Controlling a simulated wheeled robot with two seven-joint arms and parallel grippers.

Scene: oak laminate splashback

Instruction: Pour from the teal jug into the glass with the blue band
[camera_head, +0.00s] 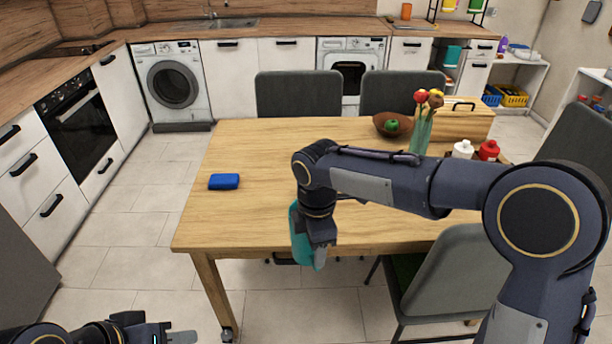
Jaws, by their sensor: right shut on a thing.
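The teal jug (298,240) is in my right gripper (320,243), which is shut on it. The jug is over or just in front of the table's near edge and looks tilted; the gripper and wrist hide much of it. I see no glass with a blue band in this view; my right arm covers part of the table. My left gripper (160,332) is low at the bottom left, away from the table, and partly cut off by the frame.
The wooden table (250,150) bears a blue block-like item (224,181), a brown bowl (390,125), a vase of flowers (421,132), a wooden box (465,124), a white bottle (463,148) and a red bottle (488,150). Grey chairs (298,93) surround it. The table's left part is mostly clear.

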